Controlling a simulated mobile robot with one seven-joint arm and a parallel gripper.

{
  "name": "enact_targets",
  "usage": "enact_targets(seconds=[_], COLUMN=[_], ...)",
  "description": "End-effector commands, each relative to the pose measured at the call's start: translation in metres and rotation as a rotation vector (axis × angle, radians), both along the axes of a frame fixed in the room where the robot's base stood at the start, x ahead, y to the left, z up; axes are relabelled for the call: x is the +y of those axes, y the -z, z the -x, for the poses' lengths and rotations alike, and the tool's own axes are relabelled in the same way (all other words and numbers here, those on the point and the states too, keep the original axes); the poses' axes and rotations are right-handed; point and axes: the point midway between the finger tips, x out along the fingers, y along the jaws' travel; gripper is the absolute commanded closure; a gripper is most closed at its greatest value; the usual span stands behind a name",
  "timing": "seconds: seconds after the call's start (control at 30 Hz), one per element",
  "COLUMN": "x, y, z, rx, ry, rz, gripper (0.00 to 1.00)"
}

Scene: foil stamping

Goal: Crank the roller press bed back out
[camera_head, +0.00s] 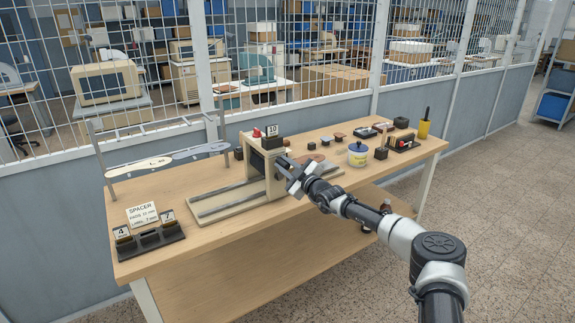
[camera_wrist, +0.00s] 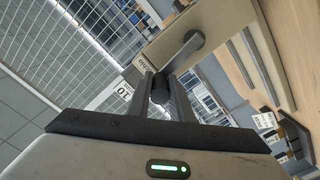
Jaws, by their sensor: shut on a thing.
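The roller press (camera_head: 255,165) stands on the wooden table, with a red knob on top and a card reading 10. Its long, low base with dark rails (camera_head: 215,204) lies to the left of the frame, and a short part shows at the right behind my arm. How far the bed is out is unclear. My gripper (camera_head: 286,168) is at the press's near side. In the wrist view my gripper (camera_wrist: 164,88) is shut on the dark crank handle (camera_wrist: 160,95), and the grey crank arm (camera_wrist: 182,50) runs to the beige side panel (camera_wrist: 215,38).
The table (camera_head: 185,240) holds a spacer sign with slotted holder (camera_head: 150,238) at front left, a rack (camera_head: 150,165) at back left, a lidded jar (camera_head: 357,154) and several small blocks at right, and a yellow cup (camera_head: 424,128). A mesh fence stands behind.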

Motion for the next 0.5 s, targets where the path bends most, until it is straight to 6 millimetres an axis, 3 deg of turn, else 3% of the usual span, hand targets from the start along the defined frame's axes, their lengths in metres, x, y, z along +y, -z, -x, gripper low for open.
enact_targets(seconds=[0.5], x=[0.0031], y=[-0.0046], z=[0.0009], rx=[0.029], ry=[0.0], rz=[-0.061], gripper=[1.0])
